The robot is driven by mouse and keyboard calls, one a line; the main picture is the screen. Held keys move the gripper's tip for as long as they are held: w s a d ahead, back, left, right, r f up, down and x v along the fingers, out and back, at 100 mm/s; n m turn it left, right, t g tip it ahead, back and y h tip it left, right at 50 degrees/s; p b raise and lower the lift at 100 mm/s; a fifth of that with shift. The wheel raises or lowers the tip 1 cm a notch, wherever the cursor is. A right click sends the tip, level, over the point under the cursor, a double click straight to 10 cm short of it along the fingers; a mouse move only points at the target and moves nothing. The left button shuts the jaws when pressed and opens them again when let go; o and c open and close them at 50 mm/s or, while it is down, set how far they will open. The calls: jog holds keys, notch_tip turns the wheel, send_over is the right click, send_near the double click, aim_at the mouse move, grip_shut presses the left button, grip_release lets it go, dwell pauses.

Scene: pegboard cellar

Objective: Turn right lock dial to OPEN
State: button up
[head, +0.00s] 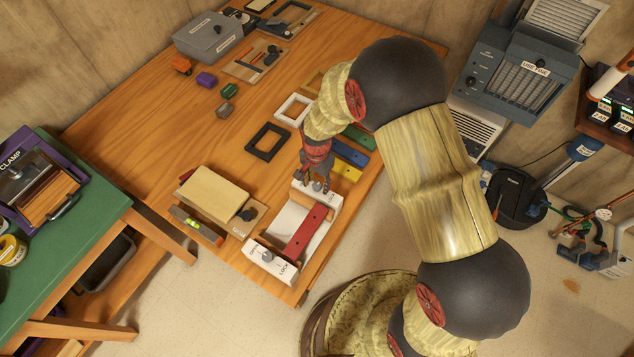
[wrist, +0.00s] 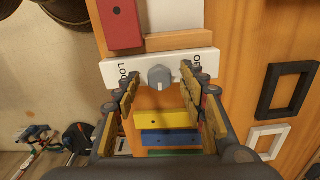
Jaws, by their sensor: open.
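A white lock fixture with a red bar (head: 306,231) across its middle stands at the table's front corner. Its far white end plate (wrist: 205,62) carries a grey round dial (wrist: 160,78), with LOCK lettered on the left and OPEN partly visible on the right in the wrist view. A pale mark shows on the dial's lower side; its exact setting is hard to tell. The near end plate has another dial (head: 267,256). My gripper (head: 315,187) is open over the far plate, its fingers either side of the dial, with gaps visible. Its fingers partly hide OPEN.
Yellow (head: 346,169), blue (head: 349,153) and green (head: 358,136) bars lie just beyond the fixture. A black frame (head: 268,142) and white frame (head: 293,110) lie further left. A wooden box (head: 213,193) with a dark knob stands left of the fixture.

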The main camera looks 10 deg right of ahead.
grip_shut()
dwell(0.5)
